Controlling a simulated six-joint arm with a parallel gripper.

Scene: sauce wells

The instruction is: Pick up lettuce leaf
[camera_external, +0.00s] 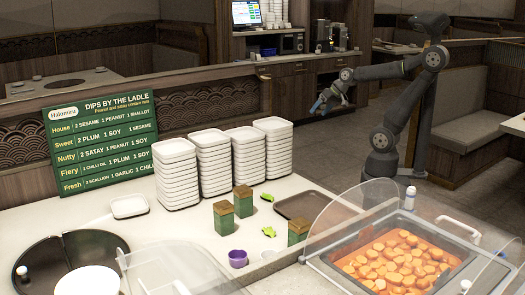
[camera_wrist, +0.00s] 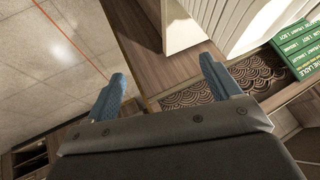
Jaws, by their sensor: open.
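Two small bright green leaf pieces lie on the pale counter in the external view. The other lettuce leaf (camera_external: 269,231) is in front, between the boxes and the purple cup. My gripper (camera_external: 319,105) is raised well above and behind the counter, far from both leaves. In the wrist view my gripper (camera_wrist: 166,88) shows two blue fingers spread apart with nothing between them. No leaf shows in the wrist view.
A dark tray (camera_external: 308,206), a purple cup (camera_external: 238,259) and a clear guard over an orange food pan (camera_external: 345,232) are nearby. A menu board (camera_external: 97,140) stands at the left.

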